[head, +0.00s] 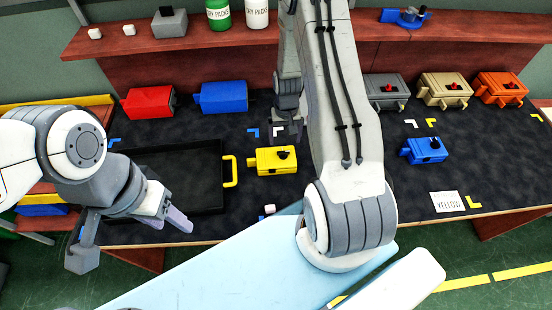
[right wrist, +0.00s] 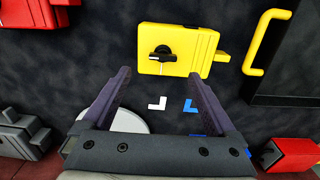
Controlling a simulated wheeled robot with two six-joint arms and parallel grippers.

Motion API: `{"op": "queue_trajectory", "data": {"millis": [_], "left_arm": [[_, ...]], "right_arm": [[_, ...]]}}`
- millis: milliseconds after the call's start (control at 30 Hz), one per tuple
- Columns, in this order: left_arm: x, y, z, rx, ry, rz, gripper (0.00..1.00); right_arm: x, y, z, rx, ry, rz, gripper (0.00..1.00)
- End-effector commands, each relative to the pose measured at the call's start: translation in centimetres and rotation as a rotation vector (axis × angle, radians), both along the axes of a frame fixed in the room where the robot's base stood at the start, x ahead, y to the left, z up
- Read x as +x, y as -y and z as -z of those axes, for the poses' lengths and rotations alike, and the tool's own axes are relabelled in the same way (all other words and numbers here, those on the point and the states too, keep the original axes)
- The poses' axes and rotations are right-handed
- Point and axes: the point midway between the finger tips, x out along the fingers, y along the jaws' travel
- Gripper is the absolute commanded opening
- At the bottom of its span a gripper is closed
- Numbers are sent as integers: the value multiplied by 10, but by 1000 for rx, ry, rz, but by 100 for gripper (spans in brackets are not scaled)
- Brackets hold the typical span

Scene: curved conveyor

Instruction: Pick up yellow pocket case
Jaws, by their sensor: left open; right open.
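The yellow pocket case (head: 276,160) lies on the dark mat just right of the black tray, with a dark knob on top. In the right wrist view the yellow case (right wrist: 192,42) lies beyond the fingertips, and nothing is between the fingers. My right gripper (right wrist: 160,84) is open. In the head view it is at the back of the mat, behind the case and partly hidden by my right arm.
The black tray (head: 185,172) has a yellow handle facing the case. A blue case (head: 425,150) sits to the right, near a card reading YELLOW (head: 446,202). A red case (head: 148,103) and blue box (head: 222,97) stand behind; grey, tan and orange cases (head: 501,88) stand back right.

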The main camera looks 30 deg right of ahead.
Motion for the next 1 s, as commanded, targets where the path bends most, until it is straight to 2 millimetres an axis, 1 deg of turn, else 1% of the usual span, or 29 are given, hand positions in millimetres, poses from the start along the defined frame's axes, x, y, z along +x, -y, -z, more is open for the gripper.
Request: {"op": "queue_trajectory", "data": {"millis": [167, 233, 400, 533, 667, 833, 867, 900, 967, 1000], "left_arm": [[0, 0, -5, 0, 0, 0, 52], [0, 0, -9, 0, 0, 0, 52], [0, 0, -21, 0, 0, -1, 52], [0, 0, -23, 0, 0, -1, 52], [0, 0, -24, 0, 0, -1, 52], [0, 0, -23, 0, 0, -1, 52], [0, 0, -23, 0, 0, -1, 52], [0, 0, -23, 0, 0, -1, 52], [0, 0, -23, 0, 0, -1, 52], [0, 0, -23, 0, 0, -1, 52]], "right_arm": [[-1, -2, 10, 0, -1, -2, 92], [-2, -3, 15, 2, -4, -2, 92], [-6, -8, 37, 2, -5, -2, 92], [-5, -7, 53, 1, -3, -1, 92], [-4, -6, 58, 0, 1, -2, 92], [-4, -6, 59, 0, 1, -2, 92], [-4, -6, 59, 0, 1, -2, 89], [-4, -6, 59, 0, 1, -2, 73], [-4, -6, 59, 0, 1, -2, 50], [-4, -6, 58, 0, 1, -2, 35]]}}
